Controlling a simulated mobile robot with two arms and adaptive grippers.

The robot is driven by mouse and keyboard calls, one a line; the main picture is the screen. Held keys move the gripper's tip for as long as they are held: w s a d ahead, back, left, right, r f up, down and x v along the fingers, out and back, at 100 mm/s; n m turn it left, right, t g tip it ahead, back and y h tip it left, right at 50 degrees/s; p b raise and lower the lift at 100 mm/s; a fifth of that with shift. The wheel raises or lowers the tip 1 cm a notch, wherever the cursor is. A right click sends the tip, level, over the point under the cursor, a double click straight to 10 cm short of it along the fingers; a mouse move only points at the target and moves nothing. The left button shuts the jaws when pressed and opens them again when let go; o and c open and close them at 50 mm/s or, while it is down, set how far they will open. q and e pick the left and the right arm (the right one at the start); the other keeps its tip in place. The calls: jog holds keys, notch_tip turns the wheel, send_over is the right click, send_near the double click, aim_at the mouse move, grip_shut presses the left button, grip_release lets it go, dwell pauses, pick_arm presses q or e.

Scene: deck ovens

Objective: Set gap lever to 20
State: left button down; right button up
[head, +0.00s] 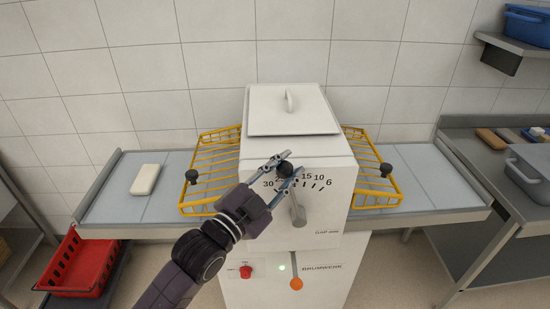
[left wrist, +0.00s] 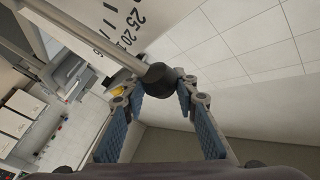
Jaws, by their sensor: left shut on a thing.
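The gap lever (head: 298,210) is a grey rod with a black ball knob (head: 285,171) on the front of the white machine (head: 325,230). It leans slightly left of upright. The scale beside it reads 30, 15, 10 and 6 in the head view; my fingers and the knob cover the marks between. My left gripper (head: 283,170) is shut on the knob. In the left wrist view the knob (left wrist: 158,75) sits between the fingertips, and the numbers 25 and 20 (left wrist: 130,25) show above the rod. The exact mark the lever points at is hard to tell.
Yellow wire guards (head: 212,168) stand on both sides of the machine over grey belts. A white block (head: 145,180) lies on the left belt. A red crate (head: 80,262) stands low at left.

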pick_arm(q)
jog(key=shift+d+p, duration=0.3)
jog(key=shift+d+f+m+g+y+p, duration=0.1)
jog(key=shift+d+m+g+y+p, duration=0.2)
jog(key=shift+d+g+p, duration=0.1)
jog(key=shift+d+f, duration=0.1)
jog(key=shift+f, duration=0.1)
jog(key=c, duration=1.8)
grip_release()
jog(key=shift+o, duration=1.4)
jog(key=shift+w, duration=0.2)
jog(key=shift+r, duration=0.1)
